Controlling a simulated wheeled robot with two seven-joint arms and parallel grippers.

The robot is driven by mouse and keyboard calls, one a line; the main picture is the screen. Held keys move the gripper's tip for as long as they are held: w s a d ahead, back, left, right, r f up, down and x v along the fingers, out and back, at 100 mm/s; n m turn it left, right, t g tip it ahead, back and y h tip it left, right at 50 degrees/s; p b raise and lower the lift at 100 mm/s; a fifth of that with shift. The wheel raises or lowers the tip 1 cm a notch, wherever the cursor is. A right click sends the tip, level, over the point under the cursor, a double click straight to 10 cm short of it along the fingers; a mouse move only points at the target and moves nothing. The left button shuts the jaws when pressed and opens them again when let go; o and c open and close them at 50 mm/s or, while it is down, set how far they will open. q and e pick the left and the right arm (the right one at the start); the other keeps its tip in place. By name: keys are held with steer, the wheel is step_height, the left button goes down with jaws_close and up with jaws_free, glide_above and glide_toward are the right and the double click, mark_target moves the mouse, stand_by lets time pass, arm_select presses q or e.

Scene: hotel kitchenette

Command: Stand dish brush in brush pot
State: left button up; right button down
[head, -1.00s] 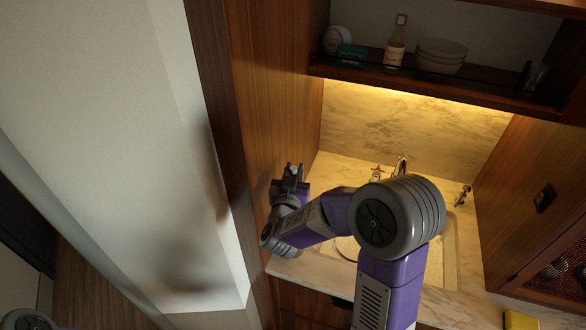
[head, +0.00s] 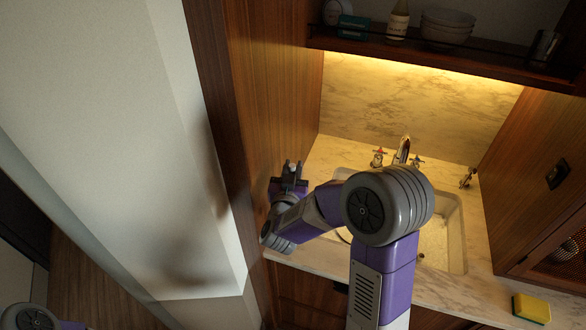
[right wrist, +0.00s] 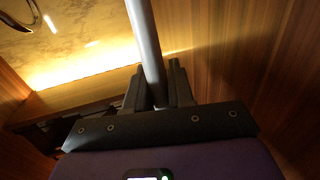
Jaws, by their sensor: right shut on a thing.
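My right gripper (head: 291,172) is at the left end of the counter, close to the wooden side panel. In the right wrist view it is shut on a smooth grey rod, which looks like the handle of the dish brush (right wrist: 145,35). The rod runs up out of the frame between the two dark fingers, so its far end is hidden. In the head view the brush cannot be made out clearly. I cannot make out the brush pot in either view. My left gripper is out of view.
A sink (head: 455,235) with a tap (head: 402,150) lies right of my right arm, which partly covers it. A yellow sponge (head: 531,308) lies at the counter's right front. A shelf (head: 440,60) with bowls and a bottle hangs above. The wooden side panel (head: 275,90) is close on the left.

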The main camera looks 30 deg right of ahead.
steer(key=shift+f+b, duration=1.9)
steer(key=shift+f, duration=0.3)
steer(key=c, duration=0.9)
jaws_free()
steer(key=shift+s+a, duration=0.1)
steer(key=v, duration=0.7)
steer(key=shift+b, duration=0.3)
steer(key=shift+s+a, duration=0.1)
steer(key=shift+s, duration=0.1)
